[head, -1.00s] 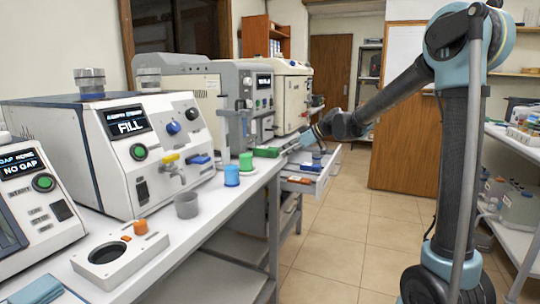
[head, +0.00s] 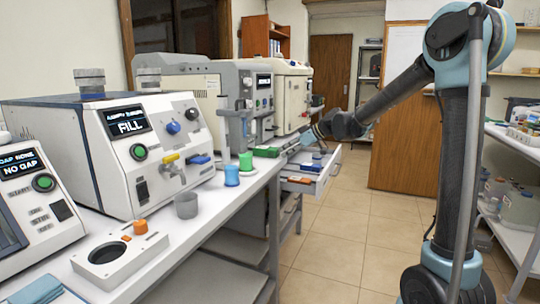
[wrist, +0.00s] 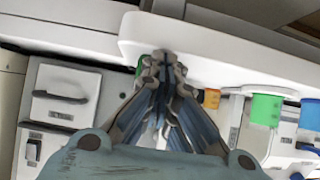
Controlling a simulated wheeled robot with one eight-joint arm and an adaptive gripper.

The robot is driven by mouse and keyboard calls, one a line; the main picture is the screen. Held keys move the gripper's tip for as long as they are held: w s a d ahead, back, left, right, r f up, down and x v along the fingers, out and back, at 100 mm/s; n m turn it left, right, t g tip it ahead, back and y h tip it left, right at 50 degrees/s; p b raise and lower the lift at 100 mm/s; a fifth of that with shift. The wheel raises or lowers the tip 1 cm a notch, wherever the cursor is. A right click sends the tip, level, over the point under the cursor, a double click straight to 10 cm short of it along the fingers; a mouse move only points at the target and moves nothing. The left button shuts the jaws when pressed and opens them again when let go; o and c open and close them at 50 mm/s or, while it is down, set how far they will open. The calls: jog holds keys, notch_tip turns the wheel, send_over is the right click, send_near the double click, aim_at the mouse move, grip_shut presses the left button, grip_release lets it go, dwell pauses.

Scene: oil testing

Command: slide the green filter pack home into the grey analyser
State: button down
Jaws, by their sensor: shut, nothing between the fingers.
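The grey analyser (head: 203,82) stands on the bench in the head view, behind the white machine with the FILL screen. The green filter pack (head: 266,152) lies low at the analyser's front right, by the bench edge. I cannot tell how deep it sits in the analyser. My gripper (head: 296,144) is just right of the pack, apart from it as far as I can tell, and small in this view. In the wrist view, my gripper (wrist: 160,57) has its fingers together and empty. A small green patch shows beside the fingertips there, mostly hidden.
An open white drawer (head: 322,177) with small coloured items sits below my gripper. A green cup (head: 245,161), a blue cup (head: 231,176) and a grey cup (head: 187,206) stand along the bench edge. The floor (head: 345,235) between bench and my column is clear.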

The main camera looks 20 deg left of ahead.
aim_at(273, 148)
jog(key=shift+w+a+f, duration=0.1)
jog(key=shift+w+a, duration=0.05)
jog(key=shift+a, duration=3)
jog(key=f+v, duration=0.1)
jog(key=v, duration=0.8)
jog(key=shift+d, duration=0.25)
